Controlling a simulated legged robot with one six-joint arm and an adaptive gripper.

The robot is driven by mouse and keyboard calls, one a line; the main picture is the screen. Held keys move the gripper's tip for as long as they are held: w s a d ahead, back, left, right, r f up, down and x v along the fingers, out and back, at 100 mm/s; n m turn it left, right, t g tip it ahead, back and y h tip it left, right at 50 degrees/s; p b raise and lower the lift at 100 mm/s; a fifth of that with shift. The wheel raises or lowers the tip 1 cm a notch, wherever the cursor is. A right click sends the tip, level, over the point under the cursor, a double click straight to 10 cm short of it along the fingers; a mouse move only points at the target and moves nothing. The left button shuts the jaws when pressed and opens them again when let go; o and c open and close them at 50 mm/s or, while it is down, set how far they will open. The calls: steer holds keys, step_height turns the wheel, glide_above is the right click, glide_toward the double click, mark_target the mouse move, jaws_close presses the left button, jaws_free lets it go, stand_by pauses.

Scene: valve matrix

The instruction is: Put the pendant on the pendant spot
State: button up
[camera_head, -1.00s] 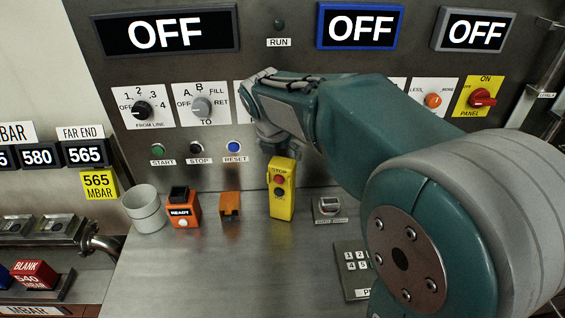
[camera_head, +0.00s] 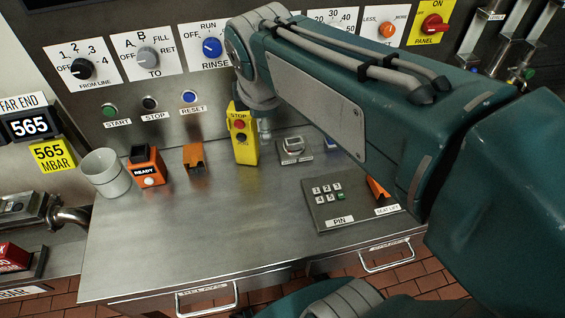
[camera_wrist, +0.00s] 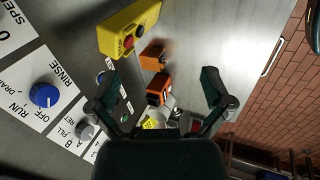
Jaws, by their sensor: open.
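The pendant (camera_head: 243,138) is a yellow box with a red button, a dark button and a STOP label. It stands upright on the steel bench close to the back panel. In the wrist view the pendant (camera_wrist: 128,28) is at the upper left, beyond the left finger and not between the fingers. My gripper (camera_wrist: 160,86) is open and empty. In the head view my wrist covers the area just above and beside the pendant, and most of the gripper is hidden. I cannot tell which place is the pendant spot.
On the steel bench (camera_head: 190,240) a grey cup (camera_head: 105,178), an orange READY box (camera_head: 148,168) and an orange holder (camera_head: 194,158) stand left of the pendant. The front middle is clear.

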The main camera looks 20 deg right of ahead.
steer(key=s+f+m+t+y, duration=0.1)
steer(key=s+f+m, duration=0.4)
steer(key=s+m, duration=0.5)
steer(key=shift+s+m, duration=0.25)
steer(key=shift+m, duration=2.25)
steer(key=shift+d, duration=0.1)
